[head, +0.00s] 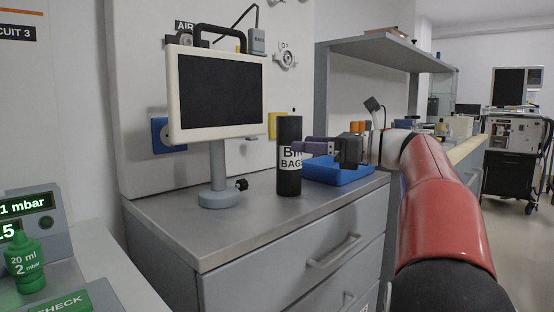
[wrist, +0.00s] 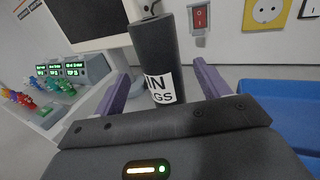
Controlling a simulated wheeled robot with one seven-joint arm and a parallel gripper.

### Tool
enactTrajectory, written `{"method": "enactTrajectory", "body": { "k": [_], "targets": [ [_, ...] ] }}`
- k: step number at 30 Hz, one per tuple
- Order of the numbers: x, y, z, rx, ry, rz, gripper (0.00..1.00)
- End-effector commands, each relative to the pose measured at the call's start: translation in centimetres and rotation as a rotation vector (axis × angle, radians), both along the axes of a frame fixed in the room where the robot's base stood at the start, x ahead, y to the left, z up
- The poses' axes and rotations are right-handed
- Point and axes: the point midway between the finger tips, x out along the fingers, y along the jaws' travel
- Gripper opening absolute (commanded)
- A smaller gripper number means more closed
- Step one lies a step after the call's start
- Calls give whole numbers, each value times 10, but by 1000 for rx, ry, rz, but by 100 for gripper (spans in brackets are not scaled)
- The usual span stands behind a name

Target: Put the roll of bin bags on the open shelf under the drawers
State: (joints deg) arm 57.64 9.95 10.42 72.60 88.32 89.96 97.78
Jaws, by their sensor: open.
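The roll of bin bags (head: 289,180) is a black upright cylinder with a white label, standing on the grey counter top (head: 180,230) to the right of the monitor stand. My gripper (head: 305,148) is at the roll's right side in the head view. In the wrist view the roll (wrist: 158,60) stands between the two purple fingers of my open gripper (wrist: 160,85), and its lower part is hidden by the gripper body. I cannot tell whether a finger touches it. Drawers (head: 335,250) are under the counter; the open shelf under them is not clearly in view.
A monitor (head: 218,95) on a round-based stand (head: 220,196) is left of the roll. A blue tray (head: 340,174) lies right behind it, close to my gripper. An overhead shelf (head: 380,48) juts out above at the back. The counter's front left is clear.

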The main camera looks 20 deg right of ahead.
Motion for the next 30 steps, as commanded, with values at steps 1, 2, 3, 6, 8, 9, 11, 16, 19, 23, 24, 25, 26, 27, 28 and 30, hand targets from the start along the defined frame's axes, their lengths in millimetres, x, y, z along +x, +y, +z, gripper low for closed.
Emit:
{"method": "enactTrajectory", "body": {
  "k": [1,2,3,6,8,9,11,16,19,23,24,25,26,27,28,30],
  "targets": [
    [4,5,0,-1,-1,3,75],
    [7,7,0,-1,-1,4,75],
    [10,10,-1,-1,-1,4,75],
    [19,18,-1,-1,-1,4,75],
    [25,23,-2,-1,-1,4,75],
    [30,27,-2,-2,-1,5,75],
    [38,34,-2,-2,-1,5,75],
    [52,46,-1,-3,-1,3,75],
    [54,48,0,-4,-1,1,75],
    [53,47,0,-4,-1,1,75],
    [53,47,0,-4,-1,1,73],
    [53,47,0,-4,-1,1,69],
    [53,47,0,-4,-1,1,65],
    [53,47,0,-4,-1,1,60],
    [53,47,0,-4,-1,1,56],
    [53,47,0,-4,-1,1,47]
  ]
}}
